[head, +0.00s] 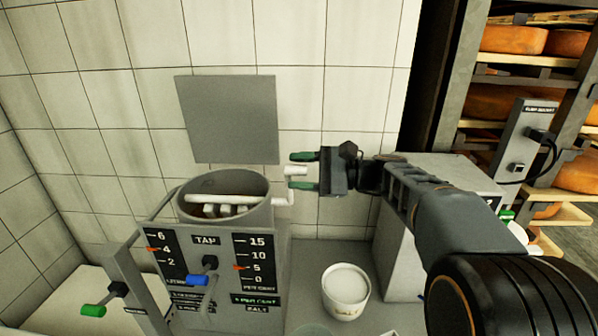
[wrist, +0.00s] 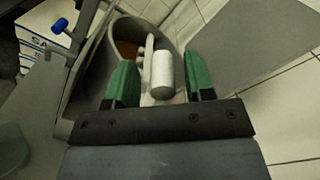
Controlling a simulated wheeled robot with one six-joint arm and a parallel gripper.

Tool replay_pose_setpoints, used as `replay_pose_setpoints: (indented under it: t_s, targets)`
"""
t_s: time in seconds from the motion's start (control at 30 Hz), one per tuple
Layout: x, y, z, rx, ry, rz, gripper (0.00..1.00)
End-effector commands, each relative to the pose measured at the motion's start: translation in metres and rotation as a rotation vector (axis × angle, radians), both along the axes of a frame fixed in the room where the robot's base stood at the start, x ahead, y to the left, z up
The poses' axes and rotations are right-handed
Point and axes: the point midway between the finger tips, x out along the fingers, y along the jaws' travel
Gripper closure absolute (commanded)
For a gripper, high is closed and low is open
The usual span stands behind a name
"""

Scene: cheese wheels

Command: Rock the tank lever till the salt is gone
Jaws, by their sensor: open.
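The tank (head: 250,218) is a grey box with an open round top, standing left of centre in the head view. White bars lie across its opening. The white lever handle (head: 296,170) sticks out at the tank's right side on a bent white rod. My gripper (head: 303,171) is open, with one green finger on each side of the handle. In the wrist view the handle (wrist: 162,70) stands between the two green fingers, with gaps showing on both sides. Inside the tank an orange-brown patch (wrist: 127,51) shows; I cannot tell whether salt is in it.
Gauges marked 6 to 2 and 15 to 0, and a blue-handled tap (head: 198,280), are on the tank's front. A green-handled lever (head: 95,310) is at left. A white tub (head: 346,290) stands on the counter. Cheese shelves (head: 515,75) are at right.

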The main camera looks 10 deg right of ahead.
Motion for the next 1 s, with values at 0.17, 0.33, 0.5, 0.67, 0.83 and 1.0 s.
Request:
replay_pose_setpoints:
  t_s: [0.17,0.33,0.5,0.67,0.83,1.0]
  targets:
    - [-0.001,-0.005,0.001,0.0,-0.001,-0.001,0.52]
    - [-0.004,-0.029,0.0,0.0,-0.001,-0.004,0.52]
    - [-0.01,-0.064,0.0,0.001,0.0,-0.005,0.52]
    - [-0.016,-0.094,0.0,0.0,0.0,-0.004,0.52]
    - [-0.02,-0.118,0.0,-0.001,0.0,-0.002,0.52]
    - [-0.023,-0.132,0.0,0.0,0.0,0.0,0.52]
